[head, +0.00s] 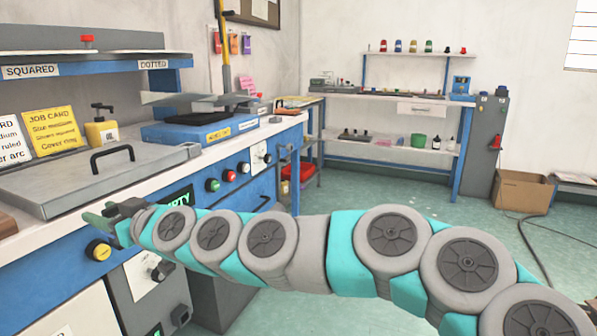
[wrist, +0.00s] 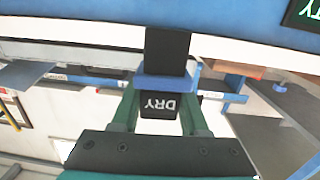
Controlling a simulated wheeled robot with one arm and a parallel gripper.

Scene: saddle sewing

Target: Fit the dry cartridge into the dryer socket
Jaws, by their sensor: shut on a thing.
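My gripper (wrist: 166,84) is shut on the dry cartridge (wrist: 167,106), a black block with a blue band and the word DRY, upside down in the wrist view. The cartridge's black end points away from my gripper, across the white bench edge towards the blue front panel. I cannot tell whether it touches anything. In the head view my gripper (head: 108,215) is at the left, in front of the blue bench front. A dark display (head: 176,198) with green letters, partly hidden by my arm, is set in that panel. I cannot make out the dryer socket.
The bench (head: 218,143) carries a grey lidded box (head: 75,172), a yellow bottle (head: 102,132) and a blue press base (head: 200,132). Buttons and a yellow knob (head: 99,250) stick out of its front. Clear floor lies right of the bench; a cardboard box (head: 522,190) stands far right.

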